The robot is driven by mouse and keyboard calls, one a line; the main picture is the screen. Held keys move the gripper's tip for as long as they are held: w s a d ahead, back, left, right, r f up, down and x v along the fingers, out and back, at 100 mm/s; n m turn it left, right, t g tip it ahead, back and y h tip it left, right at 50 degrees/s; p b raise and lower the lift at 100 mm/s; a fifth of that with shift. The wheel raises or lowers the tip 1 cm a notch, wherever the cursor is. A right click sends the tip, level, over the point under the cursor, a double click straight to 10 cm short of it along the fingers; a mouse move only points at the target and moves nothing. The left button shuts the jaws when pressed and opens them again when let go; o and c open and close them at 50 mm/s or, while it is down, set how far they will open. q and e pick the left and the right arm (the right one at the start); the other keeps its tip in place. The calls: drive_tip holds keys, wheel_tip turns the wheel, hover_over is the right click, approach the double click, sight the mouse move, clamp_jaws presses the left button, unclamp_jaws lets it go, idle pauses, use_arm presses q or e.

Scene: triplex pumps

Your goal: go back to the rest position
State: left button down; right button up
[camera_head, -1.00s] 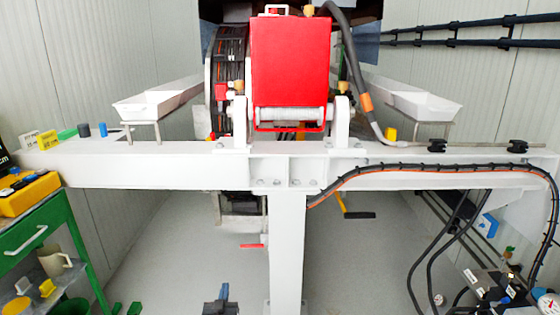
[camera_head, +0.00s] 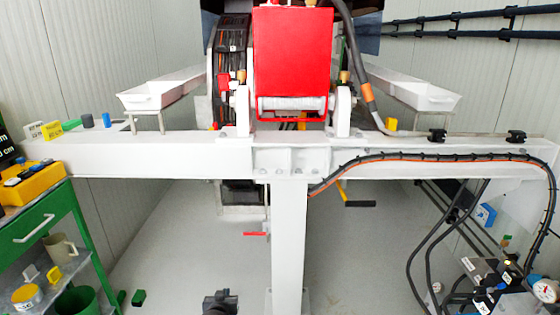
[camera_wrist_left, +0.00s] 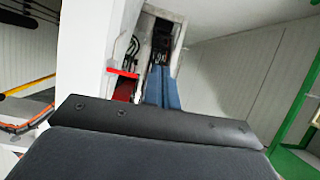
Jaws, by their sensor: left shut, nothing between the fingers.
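My left gripper (camera_head: 220,302) shows at the bottom edge of the head view, left of the white post. It is small, dark grey and cut off by the frame. It is shut and empty, low in front of the white beam and apart from it. In the left wrist view a dark grey block fills the lower part and hides much of what lies beyond. My right gripper is in neither view.
The white beam (camera_head: 150,155) spans the view on its central post (camera_head: 288,245), with a red block (camera_head: 292,50) above. A green cart (camera_head: 62,210) stands left. Black hoses and a gauge (camera_head: 545,291) are at right. Grey floor (camera_head: 180,260) is open left of the post.

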use_arm(q)
drive_tip(key=s+d+r+m+g+h+p, duration=0.1)
drive_tip(key=s+d+r+g+p, duration=0.3)
drive_tip(key=s, duration=0.8)
drive_tip(key=s+a+r+m+g+p, duration=0.15)
drive_tip(key=s+r, duration=0.45)
drive_tip(key=s, duration=0.6)
drive_tip(key=s+d+r+g+h+p, duration=0.1)
drive_tip(key=s+d+r+g+p, duration=0.3)
drive_tip(key=s, duration=0.8)
drive_tip(key=s+a+f+g+p, duration=0.1)
drive_tip(key=s+f, duration=0.1)
drive_tip(key=s, duration=1.1)
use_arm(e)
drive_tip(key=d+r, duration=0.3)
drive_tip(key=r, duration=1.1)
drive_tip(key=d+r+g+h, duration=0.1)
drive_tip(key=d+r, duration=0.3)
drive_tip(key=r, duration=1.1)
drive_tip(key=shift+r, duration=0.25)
use_arm(q)
drive_tip(key=shift+s+a+m+g, duration=0.1)
drive_tip(key=shift+m+g, duration=0.15)
